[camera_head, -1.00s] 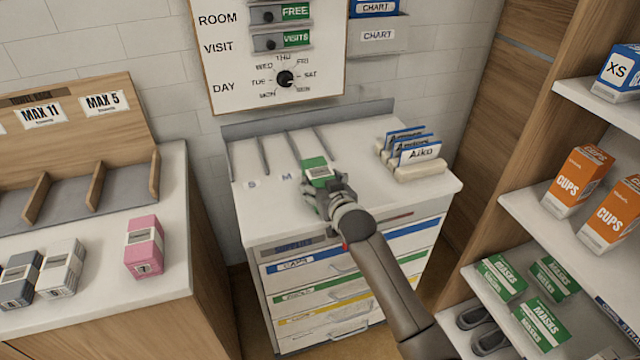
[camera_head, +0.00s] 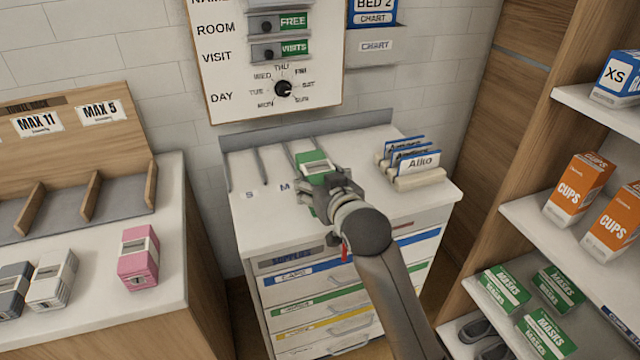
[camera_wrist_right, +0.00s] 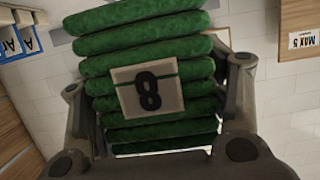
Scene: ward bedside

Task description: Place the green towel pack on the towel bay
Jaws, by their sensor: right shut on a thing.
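The green towel pack (camera_head: 311,157), with a pale label, is held over or on the white cabinet top at the mouth of a slot right of the letter M. In the right wrist view the pack (camera_wrist_right: 145,45) is a stack of green folds with an 8 tag. My right gripper (camera_head: 322,184) is shut on it, with one finger on each side in the wrist view (camera_wrist_right: 158,85). I cannot tell whether the pack touches the top. Slots between thin grey dividers (camera_head: 262,165) line the back; the letters S and M show. My left gripper is out of view.
A card holder (camera_head: 420,180) with name cards stands right of the slots. The left counter (camera_head: 175,215) bears pink (camera_head: 138,257), white and dark packs below a divided rack. A shelf (camera_head: 535,215) with cups and masks boxes stands at right. The cabinet's front left top is clear.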

